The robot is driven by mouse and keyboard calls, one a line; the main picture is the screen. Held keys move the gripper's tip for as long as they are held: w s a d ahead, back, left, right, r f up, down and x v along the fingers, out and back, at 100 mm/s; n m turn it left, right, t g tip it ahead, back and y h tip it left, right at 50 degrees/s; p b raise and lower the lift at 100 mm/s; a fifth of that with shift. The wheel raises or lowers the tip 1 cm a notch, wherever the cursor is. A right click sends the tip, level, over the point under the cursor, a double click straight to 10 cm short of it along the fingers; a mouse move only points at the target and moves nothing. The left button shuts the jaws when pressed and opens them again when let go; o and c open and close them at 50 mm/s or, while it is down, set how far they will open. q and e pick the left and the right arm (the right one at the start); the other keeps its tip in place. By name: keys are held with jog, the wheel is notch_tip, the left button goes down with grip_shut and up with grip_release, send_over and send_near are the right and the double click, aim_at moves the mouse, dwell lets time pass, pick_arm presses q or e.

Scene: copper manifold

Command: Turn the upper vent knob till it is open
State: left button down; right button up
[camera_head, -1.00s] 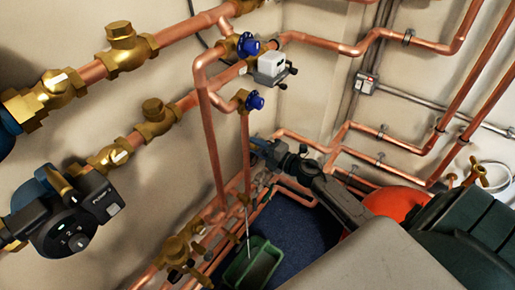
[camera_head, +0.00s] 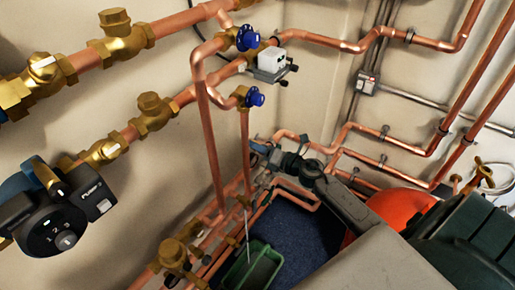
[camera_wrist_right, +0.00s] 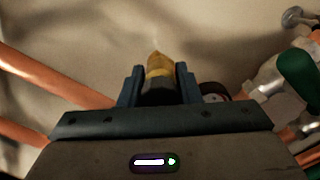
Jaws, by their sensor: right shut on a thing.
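Two blue knobs on brass valves show in the head view, an upper one (camera_head: 247,38) and a lower one (camera_head: 254,97) on the copper risers. I cannot tell which part the task calls the upper vent knob. My right gripper (camera_head: 260,148) is small in the head view, beside a copper riser below both blue knobs. In the right wrist view the fingers of my right gripper (camera_wrist_right: 158,84) are shut on a dark knob-like piece (camera_wrist_right: 158,92), with a brass part (camera_wrist_right: 157,64) just beyond it. Its lower end is hidden by the gripper body. My left gripper is out of view.
A pump (camera_head: 62,215) hangs on brass-fitted pipes at the left. A red vessel (camera_head: 400,208) stands behind my right arm. A green bin (camera_head: 233,273) sits on the floor below. Copper pipes run close around the gripper; a green handle (camera_wrist_right: 297,72) shows at right in the wrist view.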

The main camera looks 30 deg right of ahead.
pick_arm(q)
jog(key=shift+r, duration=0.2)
pick_arm(e)
jog(key=shift+f, duration=0.15)
jog(key=o, duration=1)
jog(key=shift+c, duration=0.2)
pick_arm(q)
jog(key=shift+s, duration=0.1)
